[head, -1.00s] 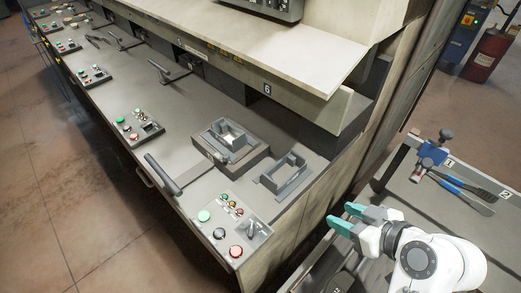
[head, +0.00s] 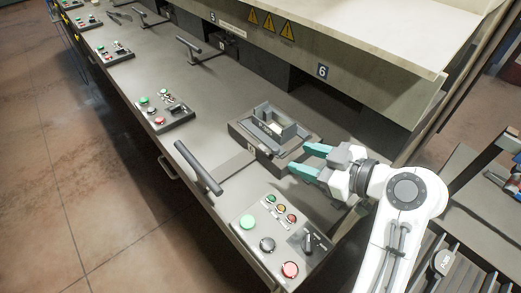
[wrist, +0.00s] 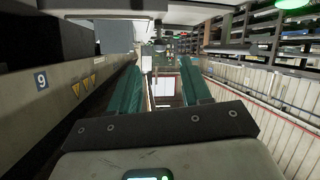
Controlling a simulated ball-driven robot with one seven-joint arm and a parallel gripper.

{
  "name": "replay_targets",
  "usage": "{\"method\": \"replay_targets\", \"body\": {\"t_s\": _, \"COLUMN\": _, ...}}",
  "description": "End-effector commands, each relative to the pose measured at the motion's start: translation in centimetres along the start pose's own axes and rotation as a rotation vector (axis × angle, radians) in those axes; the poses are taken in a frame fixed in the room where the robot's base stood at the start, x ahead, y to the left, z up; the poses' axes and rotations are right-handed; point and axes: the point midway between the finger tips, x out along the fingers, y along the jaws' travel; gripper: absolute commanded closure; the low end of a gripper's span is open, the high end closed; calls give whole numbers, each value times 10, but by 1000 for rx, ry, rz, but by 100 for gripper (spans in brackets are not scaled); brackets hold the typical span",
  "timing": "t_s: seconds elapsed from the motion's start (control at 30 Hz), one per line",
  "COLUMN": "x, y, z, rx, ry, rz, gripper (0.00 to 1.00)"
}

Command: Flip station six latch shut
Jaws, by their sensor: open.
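The station marked by a 6 plate (head: 322,71) has a grey block-shaped fixture (head: 273,128) with an open-topped upright frame on the bench. I cannot tell which part of it is the latch. My gripper (head: 303,159) is open and empty, just right of the fixture in the head view, its teal fingers pointing left toward it. Whether they touch the fixture is unclear. My gripper and arm hide the bench right of the fixture. In the wrist view the open fingers (wrist: 160,88) have nothing between them; the fixture is not discernible there.
A control panel (head: 262,219) with coloured buttons and a black switch stands at the bench's front. A dark bar handle (head: 198,167) rises left of the fixture. An overhanging shelf (head: 375,50) runs above the back of the bench. Open floor (head: 70,180) lies left.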

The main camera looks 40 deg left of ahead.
Motion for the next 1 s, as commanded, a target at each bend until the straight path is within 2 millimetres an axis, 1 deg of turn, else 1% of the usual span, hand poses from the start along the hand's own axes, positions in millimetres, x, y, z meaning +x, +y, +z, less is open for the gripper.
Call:
{"method": "replay_targets", "body": {"t_s": 0.03, "x": 2, "y": -1, "z": 4, "rx": -1, "ry": 1, "rz": 0, "gripper": 52}}
{"method": "replay_targets", "body": {"t_s": 0.17, "x": 8, "y": -1, "z": 2, "rx": 0, "ry": 1, "rz": -2, "gripper": 52}}
{"method": "replay_targets", "body": {"t_s": 0.23, "x": 16, "y": -1, "z": 1, "rx": 0, "ry": 1, "rz": -2, "gripper": 52}}
{"method": "replay_targets", "body": {"t_s": 0.5, "x": 64, "y": -1, "z": 1, "rx": 1, "ry": 1, "rz": -3, "gripper": 52}}
{"method": "replay_targets", "body": {"t_s": 0.7, "x": 94, "y": -1, "z": 2, "rx": 0, "ry": 0, "rz": -3, "gripper": 52}}
{"method": "replay_targets", "body": {"t_s": 0.83, "x": 105, "y": 0, "z": 2, "rx": 1, "ry": 1, "rz": -1, "gripper": 52}}
{"method": "replay_targets", "body": {"t_s": 1.0, "x": 110, "y": -1, "z": 3, "rx": 0, "ry": 0, "rz": 0, "gripper": 52}}
